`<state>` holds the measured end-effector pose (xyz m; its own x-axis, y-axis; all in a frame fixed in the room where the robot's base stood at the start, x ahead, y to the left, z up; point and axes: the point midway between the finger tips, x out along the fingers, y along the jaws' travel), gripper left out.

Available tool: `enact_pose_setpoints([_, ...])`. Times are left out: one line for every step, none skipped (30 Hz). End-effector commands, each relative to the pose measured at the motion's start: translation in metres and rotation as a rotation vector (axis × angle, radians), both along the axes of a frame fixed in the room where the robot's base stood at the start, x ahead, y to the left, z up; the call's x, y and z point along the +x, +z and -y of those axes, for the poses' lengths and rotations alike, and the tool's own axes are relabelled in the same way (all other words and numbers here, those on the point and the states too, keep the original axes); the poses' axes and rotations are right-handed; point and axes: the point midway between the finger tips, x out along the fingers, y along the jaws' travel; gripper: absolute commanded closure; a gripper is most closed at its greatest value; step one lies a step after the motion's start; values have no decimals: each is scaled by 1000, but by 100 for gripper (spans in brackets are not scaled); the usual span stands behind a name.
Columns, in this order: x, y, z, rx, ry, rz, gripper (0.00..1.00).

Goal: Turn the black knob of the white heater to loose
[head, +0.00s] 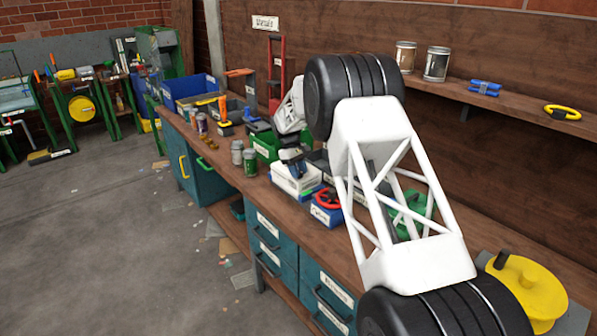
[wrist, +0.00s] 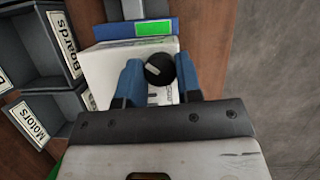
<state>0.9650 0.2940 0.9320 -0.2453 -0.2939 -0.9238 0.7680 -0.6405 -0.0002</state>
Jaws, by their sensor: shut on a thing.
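The white heater (head: 297,181) stands on the workbench in the head view, below the end of my arm. Its white body also shows in the wrist view (wrist: 106,66). The round black knob (wrist: 160,70) is on its upward-facing side and has a short pale mark. My gripper (wrist: 158,63) has one blue finger on each side of the knob and is shut on it. In the head view my gripper (head: 293,160) is small, and the knob cannot be made out between the fingers.
Labelled dark bins (wrist: 45,105) stand close on the left in the wrist view. A blue item with a green panel (wrist: 155,29) lies just beyond the heater. In the head view, a blue box with a red ring (head: 327,205) and a green tin (head: 250,162) stand nearby.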

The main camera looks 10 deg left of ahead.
Motion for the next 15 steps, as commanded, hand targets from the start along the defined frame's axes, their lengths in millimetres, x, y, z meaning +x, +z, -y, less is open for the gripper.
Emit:
enact_pose_setpoints([0, 1, 0, 1, 21, 1, 91])
enact_pose_setpoints([0, 1, 0, 0, 33, 1, 91])
enact_pose_setpoints([0, 1, 0, 0, 47, 1, 91])
enact_pose_setpoints([0, 1, 0, 0, 56, 0, 91])
enact_pose_setpoints([0, 1, 0, 0, 64, 0, 91])
enact_pose_setpoints([0, 1, 0, 0, 72, 0, 91])
enact_pose_setpoints([0, 1, 0, 0, 77, 0, 91])
enact_pose_setpoints([0, 0, 0, 0, 81, 0, 91])
enact_pose_setpoints([0, 0, 0, 0, 86, 0, 91])
enact_pose_setpoints([0, 0, 0, 0, 88, 0, 91])
enact_pose_setpoints([0, 0, 0, 0, 89, 0, 91])
enact_pose_setpoints([0, 0, 0, 0, 90, 0, 91])
enact_pose_setpoints([0, 0, 0, 0, 91, 0, 91])
enact_pose_setpoints([0, 0, 0, 0, 91, 0, 91])
enact_pose_setpoints([0, 0, 0, 0, 90, 0, 91])
